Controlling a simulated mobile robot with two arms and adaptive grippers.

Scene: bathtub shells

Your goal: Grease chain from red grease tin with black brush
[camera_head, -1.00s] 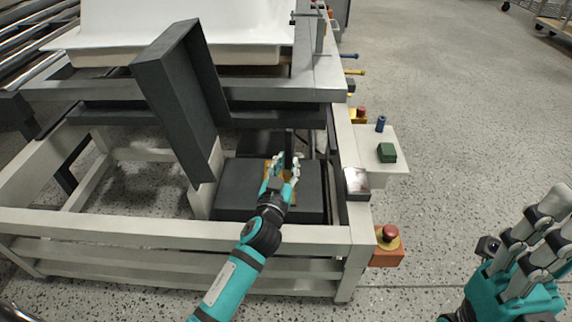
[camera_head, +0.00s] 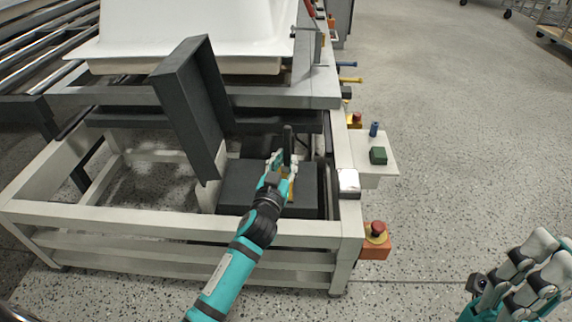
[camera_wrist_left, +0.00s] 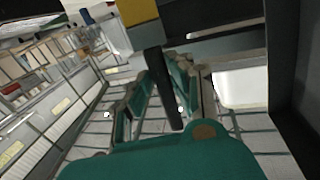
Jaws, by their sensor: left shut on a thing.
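My left gripper (camera_head: 282,163) is inside the machine frame, shut on the black brush (camera_head: 287,141), whose dark handle stands roughly upright above the fingers. In the left wrist view the dark handle (camera_wrist_left: 162,88) runs between the teal fingers, with a yellow block (camera_wrist_left: 137,9) at its upper end. A little yellow also shows beside the fingers in the head view. My right gripper (camera_head: 525,272) is at the lower right, over the floor, with its fingers apart and empty. I cannot make out the chain or a red grease tin.
The grey frame (camera_head: 180,232) surrounds a dark box (camera_head: 245,190) under my left gripper. A tilted dark panel (camera_head: 190,105) stands left of it, with a white tub (camera_head: 200,30) behind. A side shelf (camera_head: 378,172) holds a green block (camera_head: 378,155). A red button (camera_head: 377,229) sticks out right.

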